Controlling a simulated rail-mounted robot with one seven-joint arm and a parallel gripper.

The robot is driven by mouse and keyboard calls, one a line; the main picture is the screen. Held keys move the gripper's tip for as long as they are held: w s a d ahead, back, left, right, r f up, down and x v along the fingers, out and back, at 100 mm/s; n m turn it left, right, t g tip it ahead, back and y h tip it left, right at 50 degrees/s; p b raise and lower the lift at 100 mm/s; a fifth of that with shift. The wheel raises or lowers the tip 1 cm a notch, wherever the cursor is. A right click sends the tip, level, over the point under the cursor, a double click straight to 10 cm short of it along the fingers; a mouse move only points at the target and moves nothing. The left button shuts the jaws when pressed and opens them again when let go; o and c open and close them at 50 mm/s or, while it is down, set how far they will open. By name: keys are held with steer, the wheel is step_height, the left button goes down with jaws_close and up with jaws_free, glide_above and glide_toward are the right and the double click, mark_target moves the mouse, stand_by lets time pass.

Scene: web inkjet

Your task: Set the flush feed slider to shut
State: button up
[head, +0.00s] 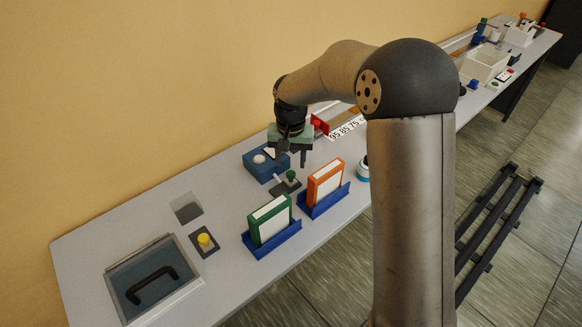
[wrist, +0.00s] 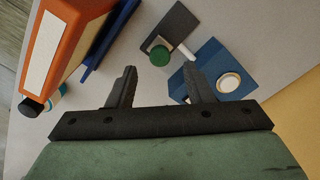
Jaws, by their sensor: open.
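A green knob (head: 291,175) stands on a small dark plate (head: 283,189) on the bench; this looks like the flush feed slider, though no label is readable. In the wrist view the green knob (wrist: 159,53) sits near one end of the dark plate (wrist: 178,24), with a short white bar (wrist: 187,51) beside it. My gripper (head: 293,163) points down above the knob. Its fingers (wrist: 158,72) are open and empty, and the knob appears just beyond the gap between their tips. I see no contact.
A blue box with a white round button (wrist: 229,82) is close to one finger. An orange-and-white box (head: 325,182) and a green-and-white box (head: 270,218) stand in blue holders. A red part (head: 320,124) and number scale lie behind. A yellow knob (head: 204,240) is left.

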mark_target(291, 173)
steer(key=shift+f, duration=2)
